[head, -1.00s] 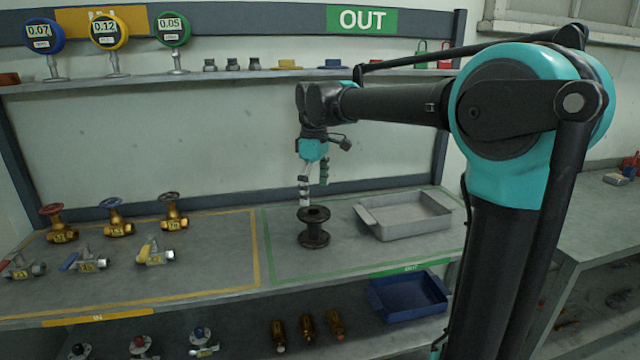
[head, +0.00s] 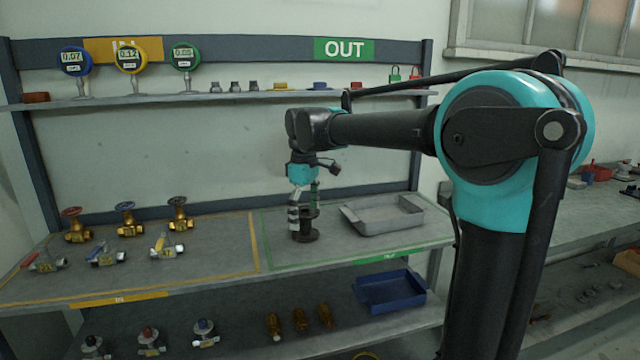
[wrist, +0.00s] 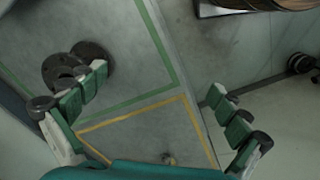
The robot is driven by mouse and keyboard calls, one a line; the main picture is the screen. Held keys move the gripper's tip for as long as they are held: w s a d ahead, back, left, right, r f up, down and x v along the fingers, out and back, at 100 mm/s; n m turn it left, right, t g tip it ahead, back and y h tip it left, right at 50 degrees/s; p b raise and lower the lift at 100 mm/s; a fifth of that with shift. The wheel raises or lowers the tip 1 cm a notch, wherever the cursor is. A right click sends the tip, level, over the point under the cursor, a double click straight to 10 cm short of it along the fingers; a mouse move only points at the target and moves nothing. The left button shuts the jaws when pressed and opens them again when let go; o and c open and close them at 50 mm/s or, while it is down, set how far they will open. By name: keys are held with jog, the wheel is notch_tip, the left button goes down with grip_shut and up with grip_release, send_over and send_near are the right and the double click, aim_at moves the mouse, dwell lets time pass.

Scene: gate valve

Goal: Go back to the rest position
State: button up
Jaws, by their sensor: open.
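My gripper (head: 303,204) hangs down from my outstretched arm over the green-outlined OUT area of the bench. In the wrist view my gripper (wrist: 160,115) has its fingers spread wide apart with nothing between them. A dark flanged spool (head: 306,234) stands upright on the bench, partly hidden behind the fingers in the head view. In the wrist view the spool (wrist: 65,65) shows by the left finger, outside the gap between the fingers; I cannot tell whether they touch.
A grey metal tray (head: 384,220) lies right of the spool. Several valves, such as a brass one (head: 130,222), stand in the yellow-outlined area at left. A shelf (head: 240,97) with pressure gauges runs behind. A blue bin (head: 390,293) sits on the lower shelf.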

jog(key=s+d+f+m+t, duration=0.2)
jog(key=s+d+f+m, duration=0.4)
jog(key=d+f, duration=0.5)
jog(key=s+d+f+m+t, duration=0.2)
jog(key=s+d+f+m, duration=0.5)
jog(key=s+d+f, duration=0.4)
notch_tip(320, 180, down, 2)
jog(key=shift+d+f, duration=0.1)
jog(key=shift+d, duration=0.25)
jog(key=shift+s, duration=0.1)
